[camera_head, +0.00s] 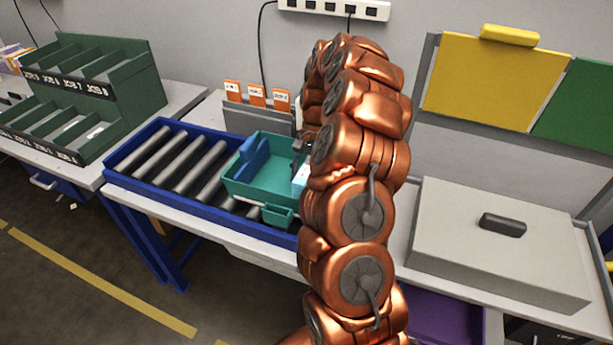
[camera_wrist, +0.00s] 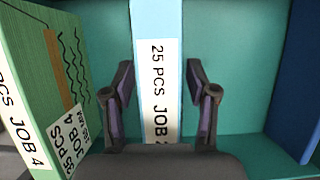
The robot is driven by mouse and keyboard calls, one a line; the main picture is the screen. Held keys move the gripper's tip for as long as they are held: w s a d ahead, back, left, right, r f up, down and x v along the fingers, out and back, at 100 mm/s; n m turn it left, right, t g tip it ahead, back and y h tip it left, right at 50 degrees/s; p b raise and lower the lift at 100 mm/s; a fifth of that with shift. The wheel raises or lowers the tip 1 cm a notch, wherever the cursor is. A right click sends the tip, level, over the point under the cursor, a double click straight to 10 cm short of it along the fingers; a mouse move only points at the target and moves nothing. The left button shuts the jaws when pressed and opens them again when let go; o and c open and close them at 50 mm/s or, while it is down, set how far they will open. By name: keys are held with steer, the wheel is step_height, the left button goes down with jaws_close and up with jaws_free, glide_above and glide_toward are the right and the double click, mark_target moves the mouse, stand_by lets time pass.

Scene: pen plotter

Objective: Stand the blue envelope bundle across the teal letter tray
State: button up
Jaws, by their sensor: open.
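The teal letter tray (camera_head: 270,180) sits on the roller conveyor. A dark blue bundle (camera_head: 254,155) stands in its left part; a dark blue face also shows at the right edge of the wrist view (camera_wrist: 303,80). A light blue bundle (camera_head: 300,179) is at the tray's right part, partly hidden by my arm. In the wrist view, this light blue bundle (camera_wrist: 157,20) bears a "25 PCS JOB" label and lies between the fingers of my gripper (camera_wrist: 159,75). The fingers are open, one on each side, with gaps visible. Teal tray surface shows behind.
A green bundle (camera_wrist: 45,75) labelled JOB 4 is close on the left in the wrist view. Blue-framed rollers (camera_head: 172,158) lie left of the tray. Orange-tagged dividers (camera_head: 257,115) stand behind it. A grey lidded box (camera_head: 500,240) is right of my arm.

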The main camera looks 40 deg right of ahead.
steer(key=shift+b+v, duration=1.3)
steer(key=shift+v, duration=3.6)
steer(key=shift+p+v, duration=1)
steer(key=shift+v, duration=0.25)
steer(key=shift+a, duration=0.15)
steer(key=shift+a+r, duration=0.1)
steer(key=shift+a, duration=0.05)
steer(key=s+a+r+n+h, duration=0.1)
steer(key=s+a+r+n, duration=0.15)
steer(key=a, duration=0.45)
steer(key=s+a+r+n, duration=0.1)
steer(key=s+a+n, duration=0.1)
steer(key=s+a, duration=0.3)
steer(key=s+a+r+n+h, duration=0.1)
steer(key=s+a+r+n, duration=0.15)
steer(key=a, duration=0.55)
steer(key=s+a+f+n+h, duration=0.1)
steer(key=s+a+f+n, duration=0.1)
steer(key=s, duration=0.8)
steer(key=s+a+f+n+h, duration=0.1)
steer(key=s+a+f, duration=0.3)
steer(key=s, duration=0.7)
steer(key=shift+a+f+n+t, duration=0.3)
steer(key=shift+a+f+n, duration=0.05)
steer(key=shift+n, duration=0.55)
